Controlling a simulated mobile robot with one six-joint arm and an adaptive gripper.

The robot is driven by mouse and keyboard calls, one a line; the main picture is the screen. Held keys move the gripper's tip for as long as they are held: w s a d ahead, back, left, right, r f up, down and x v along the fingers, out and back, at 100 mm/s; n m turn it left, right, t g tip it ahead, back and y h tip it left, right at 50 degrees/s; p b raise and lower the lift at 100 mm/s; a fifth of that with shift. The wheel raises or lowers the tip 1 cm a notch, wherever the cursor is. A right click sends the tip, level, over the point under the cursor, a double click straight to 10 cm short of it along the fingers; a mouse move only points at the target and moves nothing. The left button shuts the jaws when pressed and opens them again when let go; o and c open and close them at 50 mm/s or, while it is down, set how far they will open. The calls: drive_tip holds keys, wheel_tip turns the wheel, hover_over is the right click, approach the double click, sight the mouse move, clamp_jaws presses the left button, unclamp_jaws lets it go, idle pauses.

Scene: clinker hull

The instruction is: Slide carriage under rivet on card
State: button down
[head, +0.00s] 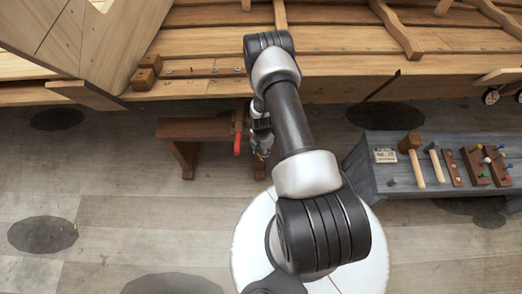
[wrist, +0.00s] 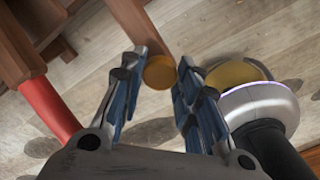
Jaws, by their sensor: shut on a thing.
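My gripper (head: 262,140) is low beside the right end of a small reddish-brown wooden bench, partly hidden by my arm. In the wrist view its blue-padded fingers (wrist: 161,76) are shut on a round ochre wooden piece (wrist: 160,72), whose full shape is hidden. A red handle (head: 237,145) stands just left of the gripper; it also shows in the wrist view (wrist: 48,108). A small pale card with dark marks (head: 385,156) lies on the grey bench at right; its text is too small to read. Small rivets (head: 196,70) dot the hull plank. I cannot tell which thing is the carriage.
The reddish-brown bench (head: 190,130) stands below the hull (head: 200,87). The grey bench (head: 390,180) at right bears a mallet (head: 410,145), a hammer (head: 435,155) and wooden racks with coloured pegs (head: 475,160). The plank floor (head: 130,220) at left is clear, with dark patches.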

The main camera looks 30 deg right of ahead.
drive_tip(key=c, duration=1.2)
unclamp_jaws()
wheel_tip(320, 180, up, 12)
